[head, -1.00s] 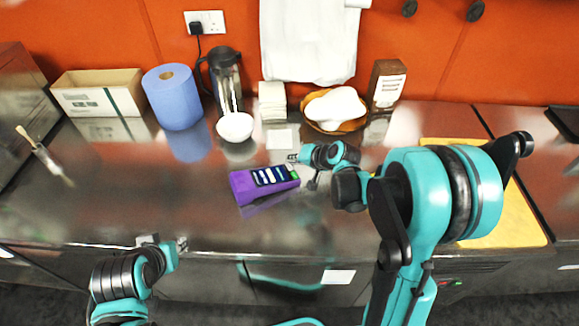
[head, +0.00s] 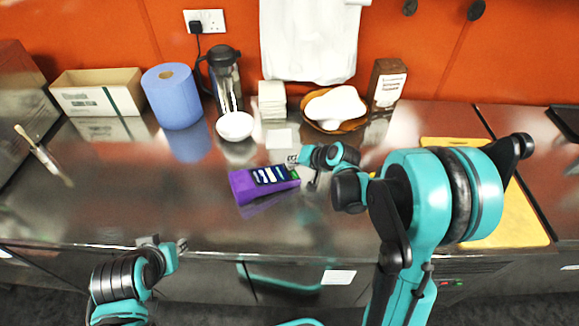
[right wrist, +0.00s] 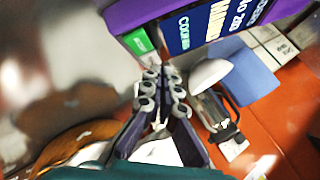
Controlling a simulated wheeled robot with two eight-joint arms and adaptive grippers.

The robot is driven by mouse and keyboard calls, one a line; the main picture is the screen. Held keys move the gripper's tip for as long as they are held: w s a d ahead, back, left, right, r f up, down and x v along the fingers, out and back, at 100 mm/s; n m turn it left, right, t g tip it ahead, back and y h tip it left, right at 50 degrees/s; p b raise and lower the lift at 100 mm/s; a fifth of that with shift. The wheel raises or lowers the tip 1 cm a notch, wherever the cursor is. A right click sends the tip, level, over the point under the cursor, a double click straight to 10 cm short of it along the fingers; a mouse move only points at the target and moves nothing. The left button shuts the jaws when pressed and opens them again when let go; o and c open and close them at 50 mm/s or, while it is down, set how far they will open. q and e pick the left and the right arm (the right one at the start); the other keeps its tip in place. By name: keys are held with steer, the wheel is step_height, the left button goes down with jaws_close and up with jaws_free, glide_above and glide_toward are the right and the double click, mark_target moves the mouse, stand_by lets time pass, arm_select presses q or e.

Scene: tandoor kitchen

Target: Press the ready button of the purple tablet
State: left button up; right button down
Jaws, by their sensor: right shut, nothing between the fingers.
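The purple tablet (head: 240,190) lies on the steel counter in the head view, its dark screen with white bars facing up. A green button (head: 295,173) shows at its right end, partly covered by my right gripper. My right gripper (head: 291,159) is shut and empty, just behind and above that end. In the right wrist view the tablet (right wrist: 150,9) fills the top, and the green button (right wrist: 138,42) is close to the shut fingertips (right wrist: 160,74); I cannot tell contact. My left gripper (head: 168,244) is at the counter's front edge, away from the tablet; its jaw state is unclear.
Behind the tablet stand a white bowl (head: 235,126), a dark flask (head: 226,80), a stack of napkins (head: 272,98) and a brown dish of dough (head: 326,126). A blue roll (head: 172,97) stands left. A yellow board (head: 500,215) lies right.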

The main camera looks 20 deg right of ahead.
steer(key=shift+f+b, duration=0.35)
steer(key=shift+b, duration=0.05)
stand_by(0.4)
steer(key=shift+r, duration=0.1)
steer(key=shift+r+p, duration=0.6)
steer(key=shift+r, duration=0.1)
steer(key=r+p, duration=0.2)
steer(key=r, duration=0.1)
steer(key=r+p, duration=0.1)
steer(key=r, duration=0.1)
steer(key=shift+d+p, duration=0.4)
stand_by(0.7)
